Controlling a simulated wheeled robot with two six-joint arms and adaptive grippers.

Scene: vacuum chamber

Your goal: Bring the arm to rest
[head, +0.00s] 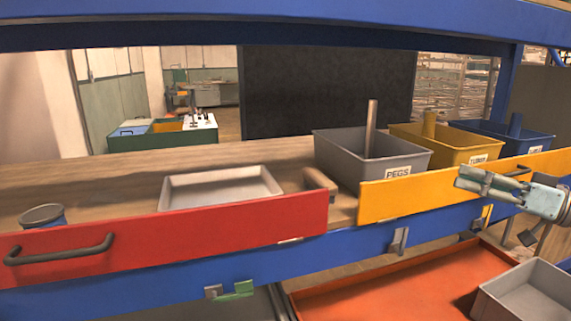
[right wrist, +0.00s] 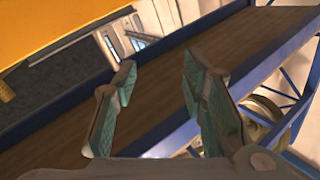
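My right gripper (head: 462,179) is at the right of the head view, in front of the yellow drawer front (head: 410,192). A dark handle (head: 517,171) shows just above and behind it. In the right wrist view the two fingers of this gripper (right wrist: 160,68) stand apart with nothing between them. Behind them lie a brown wooden surface and blue frame beams, and a yellow panel (right wrist: 60,25) fills the upper left corner. My left gripper and its arm are not in view.
Grey (head: 352,146), yellow (head: 410,141) and blue (head: 535,146) bins stand on the bench. A grey tray (head: 195,207) lies behind the red drawer front (head: 200,232). Below are an orange tray (head: 350,290) and a grey box (head: 490,296). A blue beam (head: 300,18) spans the top.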

